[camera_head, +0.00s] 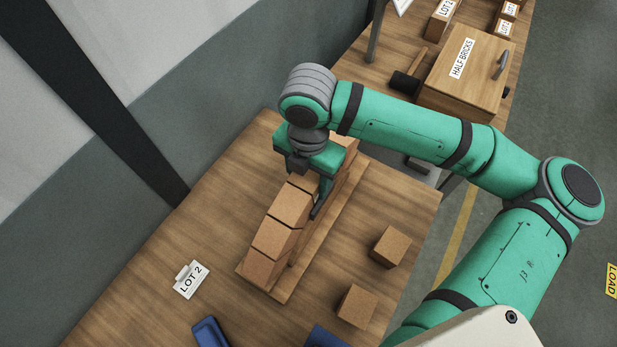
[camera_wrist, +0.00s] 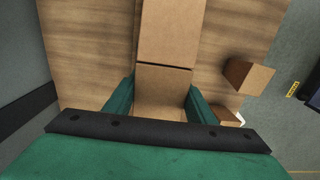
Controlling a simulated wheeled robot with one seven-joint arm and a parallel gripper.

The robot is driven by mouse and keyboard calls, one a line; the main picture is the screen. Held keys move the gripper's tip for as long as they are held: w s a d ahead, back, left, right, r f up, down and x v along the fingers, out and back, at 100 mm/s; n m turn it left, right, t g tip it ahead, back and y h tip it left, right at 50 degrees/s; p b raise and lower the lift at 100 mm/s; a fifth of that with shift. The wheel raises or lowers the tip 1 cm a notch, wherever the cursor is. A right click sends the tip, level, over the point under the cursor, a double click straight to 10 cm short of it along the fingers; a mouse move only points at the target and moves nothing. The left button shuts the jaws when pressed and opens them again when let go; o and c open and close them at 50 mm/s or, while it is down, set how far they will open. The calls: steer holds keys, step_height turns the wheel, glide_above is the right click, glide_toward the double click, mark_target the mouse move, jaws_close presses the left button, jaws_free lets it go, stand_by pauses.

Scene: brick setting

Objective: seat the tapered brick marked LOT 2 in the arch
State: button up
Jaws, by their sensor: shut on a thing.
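My gripper (camera_head: 308,187) is over the upper part of a row of tan bricks that forms the arch (camera_head: 275,237). In the wrist view its two green fingers (camera_wrist: 160,98) stand on either side of a tan brick (camera_wrist: 163,82) and are shut on it. The held brick lies in line with another arch brick (camera_wrist: 172,30), with a thin dark seam between them. No marking shows on the held brick, so I cannot tell whether it is LOT 2.
Two loose bricks (camera_head: 390,247) (camera_head: 357,306) lie right of the arch. Blue objects (camera_head: 210,332) show at the front edge. A HALF BRICKS box (camera_head: 470,75), a hammer-like tool (camera_head: 406,82) and LOT-labelled bricks (camera_head: 441,22) are on the back table. The table left of the arch is mostly clear.

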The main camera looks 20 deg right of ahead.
steer(key=shift+f, duration=0.1)
steer(key=o, duration=1.3)
step_height(320, 180, up, 12)
steer(key=shift+r, duration=0.1)
